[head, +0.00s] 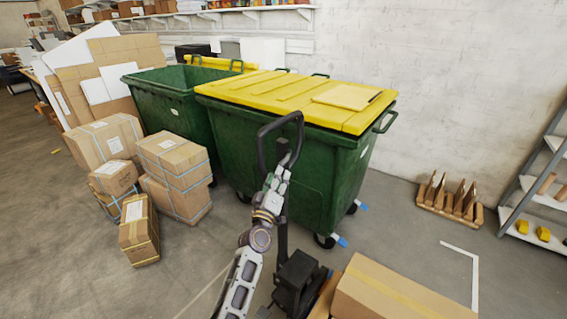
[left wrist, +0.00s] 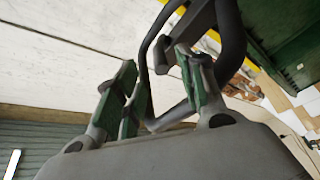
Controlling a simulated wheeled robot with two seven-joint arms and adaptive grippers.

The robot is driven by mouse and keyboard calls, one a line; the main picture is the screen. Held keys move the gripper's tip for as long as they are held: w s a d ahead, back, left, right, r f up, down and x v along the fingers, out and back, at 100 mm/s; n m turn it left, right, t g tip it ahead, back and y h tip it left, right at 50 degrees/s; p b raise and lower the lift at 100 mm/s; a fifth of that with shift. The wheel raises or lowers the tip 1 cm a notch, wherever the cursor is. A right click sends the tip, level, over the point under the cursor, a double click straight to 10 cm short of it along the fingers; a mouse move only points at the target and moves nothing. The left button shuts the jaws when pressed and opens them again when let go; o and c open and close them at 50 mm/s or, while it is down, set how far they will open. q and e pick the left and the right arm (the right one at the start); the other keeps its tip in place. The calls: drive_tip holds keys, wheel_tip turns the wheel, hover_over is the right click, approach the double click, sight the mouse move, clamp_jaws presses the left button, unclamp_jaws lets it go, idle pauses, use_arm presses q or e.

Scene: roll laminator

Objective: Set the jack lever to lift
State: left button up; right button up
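The pallet jack's dark loop handle (head: 279,122) stands upright in front of the lidded green bin. A small dark lever (head: 283,146) seems to sit inside the loop, partly hidden by my left gripper (head: 281,165). In the left wrist view, my left gripper (left wrist: 160,88) is open, with a gap between its green-padded fingers. The loop handle (left wrist: 232,45) rises beyond them. A dark angled piece (left wrist: 184,32), probably the lever, comes down close to the right-hand finger. I cannot tell whether they touch. My right gripper is not in view.
The jack's dark base (head: 298,280) stands beside a long cardboard box (head: 395,295). Two green bins, one with a yellow lid (head: 290,92), stand behind the handle. Stacked cartons (head: 175,165) are at the left. A wooden rack (head: 450,203) and shelving are at the right.

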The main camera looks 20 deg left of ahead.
sight(283, 163)
use_arm(q)
drive_tip(key=shift+p+x, duration=0.35)
drive_tip(key=shift+x, duration=3.4)
clamp_jaws()
